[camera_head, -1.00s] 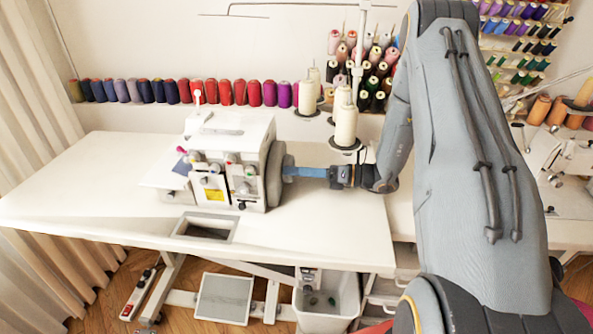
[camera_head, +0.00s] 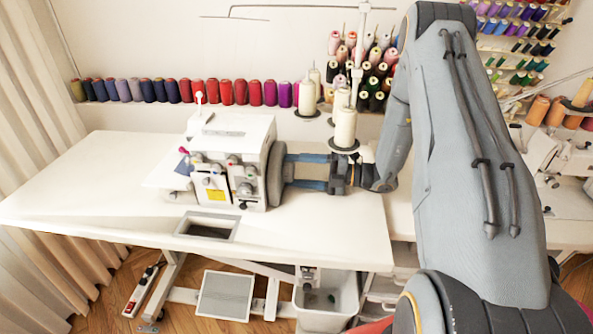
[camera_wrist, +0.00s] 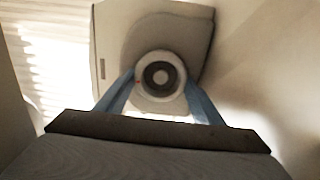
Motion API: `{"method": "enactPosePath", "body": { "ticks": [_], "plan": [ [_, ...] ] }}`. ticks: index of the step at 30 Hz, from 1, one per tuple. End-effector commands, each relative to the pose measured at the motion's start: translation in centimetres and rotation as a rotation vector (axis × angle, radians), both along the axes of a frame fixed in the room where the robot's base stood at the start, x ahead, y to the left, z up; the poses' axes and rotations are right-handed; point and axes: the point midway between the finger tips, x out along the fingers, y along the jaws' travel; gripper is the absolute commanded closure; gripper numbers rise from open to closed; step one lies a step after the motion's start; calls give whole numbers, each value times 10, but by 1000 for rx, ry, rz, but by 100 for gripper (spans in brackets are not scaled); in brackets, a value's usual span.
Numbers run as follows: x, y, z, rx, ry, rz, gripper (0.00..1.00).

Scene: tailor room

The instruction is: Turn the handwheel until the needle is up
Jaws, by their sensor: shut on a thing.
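The white sewing machine (camera_head: 226,150) stands on the white table, with its dark grey handwheel (camera_head: 274,174) on its right side. My gripper (camera_head: 288,172) reaches in from the right, its two blue fingers one above the other and their tips at the handwheel. In the wrist view the fingers are on either side of the handwheel's round hub (camera_wrist: 160,76), which has a pale ring and dark centre. My gripper (camera_wrist: 160,82) is shut on the handwheel there. The needle is too small to make out, so its height cannot be told.
Cream thread cones (camera_head: 345,127) stand close behind my wrist. A row of coloured spools (camera_head: 226,92) lines the wall. The white table (camera_head: 90,190) is clear to the left, and has a rectangular opening (camera_head: 207,227) in front of the machine.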

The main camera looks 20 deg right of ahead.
Motion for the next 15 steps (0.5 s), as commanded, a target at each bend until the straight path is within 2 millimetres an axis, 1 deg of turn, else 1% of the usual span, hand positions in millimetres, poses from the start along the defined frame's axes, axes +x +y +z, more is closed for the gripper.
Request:
{"method": "enactPosePath", "body": {
  "ticks": [6, 15],
  "plan": [
    [0, -1, 1, 50, 124, -1, 61],
    [0, -1, 1, 87, 212, -1, 61]
  ]
}}
